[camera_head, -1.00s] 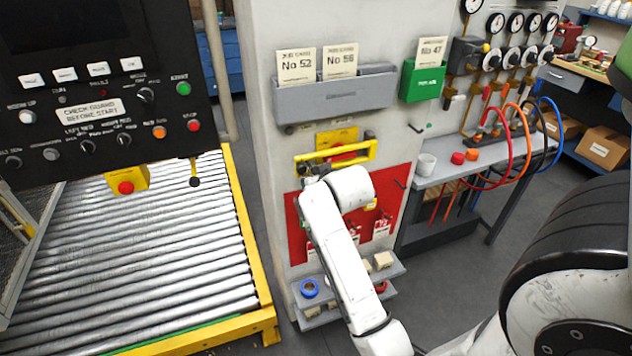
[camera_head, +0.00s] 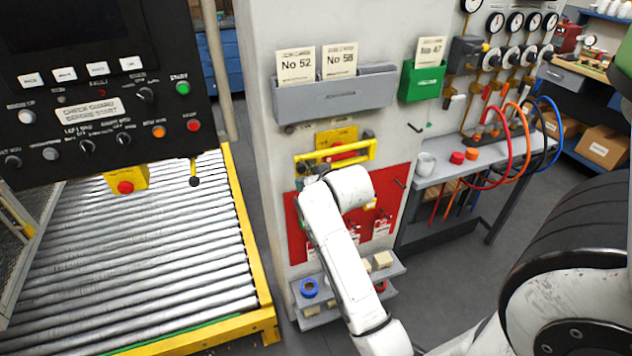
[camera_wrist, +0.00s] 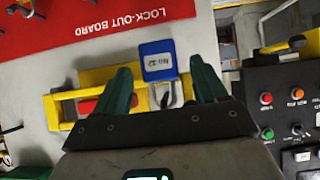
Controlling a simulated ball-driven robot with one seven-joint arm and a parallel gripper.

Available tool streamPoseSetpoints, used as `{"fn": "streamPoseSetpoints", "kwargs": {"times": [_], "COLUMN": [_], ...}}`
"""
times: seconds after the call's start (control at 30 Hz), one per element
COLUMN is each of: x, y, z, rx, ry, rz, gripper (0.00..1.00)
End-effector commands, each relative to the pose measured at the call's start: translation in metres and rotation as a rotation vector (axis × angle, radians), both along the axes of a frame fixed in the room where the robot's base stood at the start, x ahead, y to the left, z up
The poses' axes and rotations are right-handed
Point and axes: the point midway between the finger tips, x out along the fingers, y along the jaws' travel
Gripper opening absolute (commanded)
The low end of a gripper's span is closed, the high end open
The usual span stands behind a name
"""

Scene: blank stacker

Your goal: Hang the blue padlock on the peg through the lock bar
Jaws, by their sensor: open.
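The blue padlock (camera_wrist: 158,58) has a white label and shows in the wrist view, which sees the wall upside down. Its metal shackle (camera_wrist: 176,97) lies in front of the yellow lock bar (camera_wrist: 70,108). I cannot tell whether the shackle is around the peg. My gripper (camera_wrist: 161,68) is open, with one green finger on each side of the padlock and visible gaps between.
The red lock-out board (camera_head: 386,190) with tags is below the bar. A small shelf (camera_head: 318,304) holds a blue ring-shaped item (camera_head: 309,288). A grey card rack (camera_head: 335,96) is above. The black control panel (camera_head: 90,100) and roller conveyor (camera_head: 150,260) are left.

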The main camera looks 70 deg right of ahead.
Motion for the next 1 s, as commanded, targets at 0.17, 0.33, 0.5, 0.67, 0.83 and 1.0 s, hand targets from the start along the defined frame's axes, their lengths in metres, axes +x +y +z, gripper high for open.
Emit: {"fn": "streamPoseSetpoints", "kwargs": {"times": [0.17,0.33,0.5,0.67,0.83,1.0], "x": [-0.006,-0.021,-0.038,-0.05,-0.057,-0.058], "y": [0.007,0.025,0.045,0.06,0.067,0.068], "z": [0.006,0.022,0.04,0.054,0.06,0.061], "rx": [-0.001,-0.002,-0.002,-0.001,-0.001,0.0], "ry": [-0.001,-0.002,-0.002,-0.002,0.0,0.0], "rz": [0.0,0.001,0.001,0.001,0.001,0.0], "gripper": [0.72,0.72,0.72,0.72,0.72,0.72]}}
